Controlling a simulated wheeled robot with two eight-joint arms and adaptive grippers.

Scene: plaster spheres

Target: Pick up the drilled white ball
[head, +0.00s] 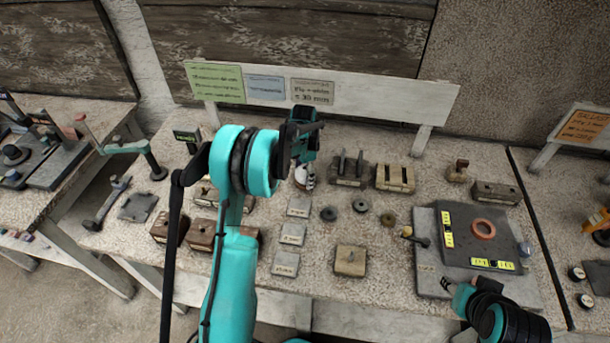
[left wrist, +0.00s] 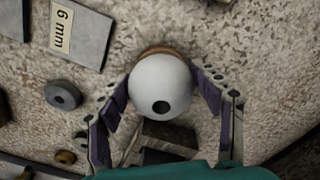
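The drilled white ball (left wrist: 153,78) sits in the middle of the left wrist view, with its dark round hole facing the camera. A brown rim (left wrist: 168,50) shows just behind it. My left gripper (left wrist: 162,100) is open, with one purple-padded finger on each side of the ball and a narrow gap at each side. In the head view the left gripper (head: 305,158) points down over the ball (head: 300,174), which it partly hides. My right gripper (head: 459,296) is at the lower right, over the grey board's front edge; its fingers are not clear.
Grey label plates (head: 292,234) lie in a column in front of the ball, with dark washers (head: 328,213) to their right. A block with upright posts (head: 350,170) stands close on the right. A grey board (head: 430,275) with a dark plate lies farther right.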

